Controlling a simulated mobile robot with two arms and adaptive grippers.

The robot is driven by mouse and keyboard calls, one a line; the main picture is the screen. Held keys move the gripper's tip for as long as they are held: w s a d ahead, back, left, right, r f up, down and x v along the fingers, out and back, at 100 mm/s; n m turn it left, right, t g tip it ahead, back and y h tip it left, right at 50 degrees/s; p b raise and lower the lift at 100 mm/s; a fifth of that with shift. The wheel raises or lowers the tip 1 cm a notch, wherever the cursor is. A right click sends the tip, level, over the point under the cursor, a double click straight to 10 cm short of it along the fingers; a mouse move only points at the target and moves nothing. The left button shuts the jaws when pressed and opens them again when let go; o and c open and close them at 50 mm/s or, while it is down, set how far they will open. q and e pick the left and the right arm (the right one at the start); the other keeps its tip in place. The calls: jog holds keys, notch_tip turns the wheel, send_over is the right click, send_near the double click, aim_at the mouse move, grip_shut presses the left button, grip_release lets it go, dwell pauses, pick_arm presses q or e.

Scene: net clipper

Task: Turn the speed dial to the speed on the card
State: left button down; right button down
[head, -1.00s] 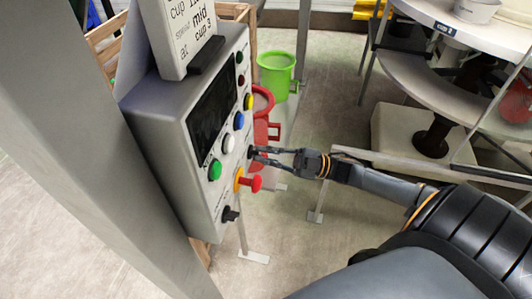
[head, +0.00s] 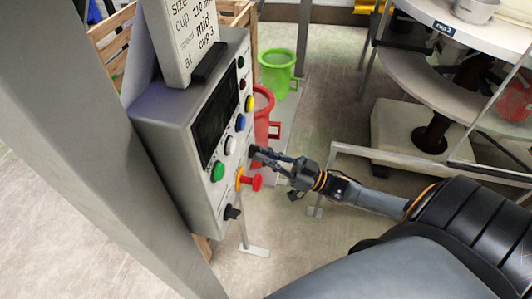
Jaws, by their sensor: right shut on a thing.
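The grey control box (head: 160,135) stands at the left-centre, with its panel facing right. My left gripper is not in view.
A red mushroom button (head: 256,182) sticks out just below the gripper, and a black knob (head: 232,212) sits lower. Green (head: 218,171), white (head: 229,145) and blue (head: 240,122) buttons line the panel. Red (head: 262,112) and green (head: 277,72) containers stand behind.

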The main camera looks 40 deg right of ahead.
jog(key=shift+m, duration=0.3)
jog(key=c, duration=1.4)
grip_release()
jog(key=v, duration=1.2)
jog(key=shift+s, duration=0.1)
notch_tip(320, 180, down, 19)
jog(key=d+m+g+h+b, duration=0.15)
jog(key=m+h, duration=0.25)
jog(key=h, duration=0.5)
jog(key=s+a+f+m+g+h+b, duration=0.1)
jog(key=s+f+g+h, duration=0.15)
jog(key=f, duration=0.65)
jog(key=s+f+m+g+h+b, duration=0.15)
jog(key=s+f, duration=0.25)
jog(key=f, duration=0.5)
jog(key=s+a+f+g, duration=0.3)
jog(key=s+a+f, duration=0.1)
jog(key=s, duration=0.3)
jog(key=s+a+f+g+h+b, duration=0.1)
jog(key=s+a+f+g, duration=0.3)
jog(key=s+f, duration=0.3)
jog(key=s+a+f+n+g, duration=0.1)
jog(key=s+a+f+g, duration=0.2)
jog(key=s, duration=0.5)
jog(key=shift+a+f+g+h, duration=0.2)
jog(key=shift+a+f, duration=0.2)
jog(key=shift+f, duration=0.25)
jog(key=shift+a+f+g+h, duration=0.1)
jog(key=shift+a+f+h, duration=0.1)
jog(key=shift+a+f, duration=0.4)
